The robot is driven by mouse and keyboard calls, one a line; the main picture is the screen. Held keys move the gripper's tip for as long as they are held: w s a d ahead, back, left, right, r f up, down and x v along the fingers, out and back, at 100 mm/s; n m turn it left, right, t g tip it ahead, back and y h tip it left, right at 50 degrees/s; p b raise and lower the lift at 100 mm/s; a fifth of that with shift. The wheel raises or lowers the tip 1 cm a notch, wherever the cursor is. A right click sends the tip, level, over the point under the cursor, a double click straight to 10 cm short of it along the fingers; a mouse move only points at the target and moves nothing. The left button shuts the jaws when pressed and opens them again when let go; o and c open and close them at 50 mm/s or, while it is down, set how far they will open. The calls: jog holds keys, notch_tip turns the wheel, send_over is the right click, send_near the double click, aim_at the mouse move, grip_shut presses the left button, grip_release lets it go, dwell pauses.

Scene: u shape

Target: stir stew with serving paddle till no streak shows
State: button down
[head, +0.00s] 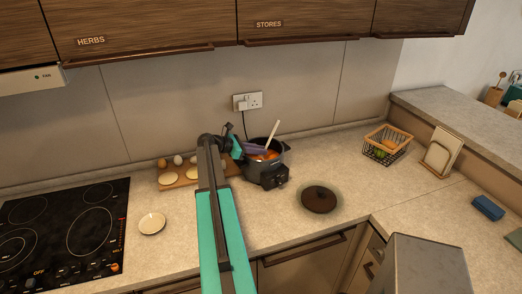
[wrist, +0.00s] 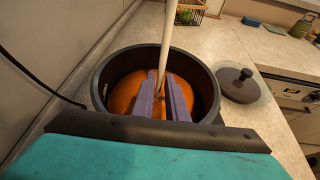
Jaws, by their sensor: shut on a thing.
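A dark electric pot (head: 270,174) stands on the counter against the back wall, and its round rim also shows in the wrist view (wrist: 98,90). Orange stew (wrist: 128,92) fills its lower part. My gripper (wrist: 164,115) reaches over the pot; its two purple fingers are shut on the serving paddle (wrist: 167,45). The paddle's pale handle rises tilted above the rim, also seen in the head view (head: 272,131). Its lower end is down in the stew and hidden. The fingers cover the middle of the stew, so I cannot tell whether streaks show there.
The pot's dark lid (head: 320,199) lies on the counter to the right. A board (head: 188,179) with eggs and pale rounds is left of the pot. A wire basket (head: 385,146) stands further right. A cord runs to the wall socket (head: 248,101). A black hob (head: 65,225) is left.

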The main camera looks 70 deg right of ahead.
aim_at(274, 127)
jog(key=shift+s+d+r, duration=0.5)
jog(key=shift+s+r, duration=0.1)
jog(key=shift+r, duration=1.15)
jog(key=shift+s+d+r, duration=0.45)
jog(key=shift+s+r, duration=0.1)
jog(key=shift+r, duration=1.25)
jog(key=shift+s+d+r, duration=0.5)
jog(key=shift+s+r, duration=0.1)
jog(key=shift+r, duration=1.15)
jog(key=shift+r, duration=0.15)
jog(key=shift+r, duration=2.35)
